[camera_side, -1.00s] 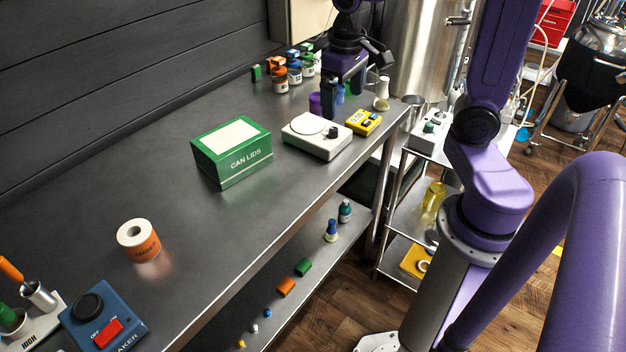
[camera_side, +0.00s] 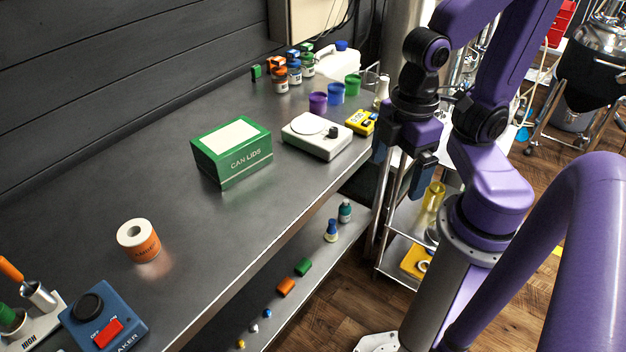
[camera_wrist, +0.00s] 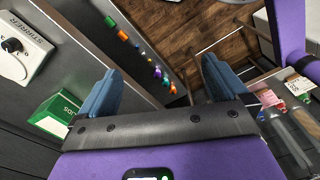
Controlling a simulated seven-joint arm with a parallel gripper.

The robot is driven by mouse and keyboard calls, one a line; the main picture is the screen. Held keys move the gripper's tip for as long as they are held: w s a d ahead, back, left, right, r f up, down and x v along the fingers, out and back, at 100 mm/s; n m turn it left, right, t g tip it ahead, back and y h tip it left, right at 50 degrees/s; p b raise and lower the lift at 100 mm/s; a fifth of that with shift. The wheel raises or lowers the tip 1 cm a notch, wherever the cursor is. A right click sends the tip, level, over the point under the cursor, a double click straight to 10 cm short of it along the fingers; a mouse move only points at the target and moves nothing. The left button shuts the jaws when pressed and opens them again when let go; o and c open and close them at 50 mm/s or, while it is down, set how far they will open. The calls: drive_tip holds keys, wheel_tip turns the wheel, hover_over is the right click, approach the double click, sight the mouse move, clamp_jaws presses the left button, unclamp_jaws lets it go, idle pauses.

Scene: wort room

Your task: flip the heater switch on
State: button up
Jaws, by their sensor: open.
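No switch in view can be read as the heater's. A blue box (camera_side: 103,318) at the near left has a black knob and a red rocker switch (camera_side: 108,333) between OFF and ON marks; its name is partly cut off and its setting is unclear. A white device (camera_side: 316,136) with a round plate and black knob stands farther back; it also shows in the wrist view (camera_wrist: 22,52). My gripper (camera_side: 400,165) is open and empty, pointing down beyond the bench's right edge, near the cart. In the wrist view, nothing lies between its fingers (camera_wrist: 160,78).
A green CAN LIDS box (camera_side: 232,152) and an orange tape roll (camera_side: 138,240) stand on the steel bench (camera_side: 200,245). A yellow meter (camera_side: 361,122) and coloured cups (camera_side: 336,92) are at the far end. My arm hides the cart's top (camera_side: 397,160).

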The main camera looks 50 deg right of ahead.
drive_tip(key=shift+c, duration=0.3)
drive_tip(key=shift+w, duration=0.1)
drive_tip(key=c, duration=1.5)
drive_tip(key=shift+w, duration=0.25)
clamp_jaws()
drive_tip(key=w+d+m+t, duration=0.1)
drive_tip(key=w+d+m, duration=1.15)
drive_tip(key=w, duration=0.45)
drive_tip(key=w+d+f+m+t, duration=0.1)
drive_tip(key=w+d+m, duration=0.1)
drive_tip(key=d+m, duration=0.5)
drive_tip(key=s+d+f+m+h, duration=0.1)
drive_tip(key=s+d+m+h, duration=0.2)
drive_tip(key=d, duration=1.3)
drive_tip(key=s+d+f+m+g, duration=0.1)
drive_tip(key=s+d+m, duration=0.7)
drive_tip(key=s+d, duration=0.3)
drive_tip(key=shift+d+f+h, duration=0.3)
drive_tip(key=shift+d+h, duration=0.1)
drive_tip(key=shift+d, duration=0.25)
